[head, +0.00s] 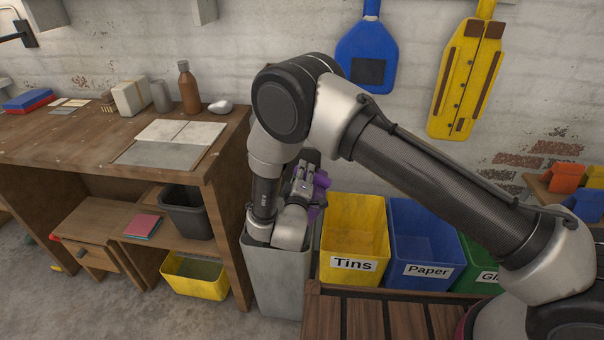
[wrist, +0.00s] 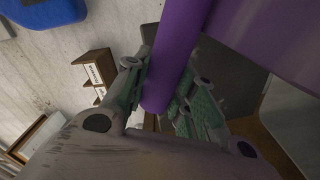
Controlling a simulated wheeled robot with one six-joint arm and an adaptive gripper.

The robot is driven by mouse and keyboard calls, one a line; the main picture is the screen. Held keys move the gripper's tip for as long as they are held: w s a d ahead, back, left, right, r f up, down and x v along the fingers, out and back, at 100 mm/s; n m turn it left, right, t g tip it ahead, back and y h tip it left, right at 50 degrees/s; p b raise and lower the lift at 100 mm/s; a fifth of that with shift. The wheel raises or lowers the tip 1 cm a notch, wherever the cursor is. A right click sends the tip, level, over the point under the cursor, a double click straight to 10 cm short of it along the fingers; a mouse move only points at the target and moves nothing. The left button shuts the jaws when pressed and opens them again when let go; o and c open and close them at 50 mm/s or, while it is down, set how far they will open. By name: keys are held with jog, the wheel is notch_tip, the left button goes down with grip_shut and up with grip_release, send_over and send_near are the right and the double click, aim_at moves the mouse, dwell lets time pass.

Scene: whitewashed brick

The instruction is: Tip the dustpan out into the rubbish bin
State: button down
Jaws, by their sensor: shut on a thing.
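The purple dustpan (head: 322,182) shows only in part in the head view, behind my wrist and gripper. In the wrist view its purple handle (wrist: 175,55) runs between my fingers, and a wider purple part fills the upper right. My gripper (head: 304,181) is shut on the handle, seen closely in the wrist view (wrist: 165,92). A tall grey bin (head: 278,284), apparently the rubbish bin, stands between the workbench and the yellow crate. My gripper and the dustpan are over its top. The bin's inside and the dustpan's contents are hidden, and I cannot tell the pan's exact tilt.
Yellow "Tins" (head: 354,238), blue "Paper" (head: 424,236) and green (head: 483,277) crates stand right of the bin. A wooden workbench (head: 60,128) is close on its left, with a dark bin (head: 188,212) beneath. A slatted wooden top (head: 385,318) lies in front.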

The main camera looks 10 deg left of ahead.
jog(key=d+m, duration=1.1)
jog(key=d, duration=0.3)
jog(key=shift+s+f+m, duration=0.15)
jog(key=shift+f+m, duration=0.15)
dwell(0.3)
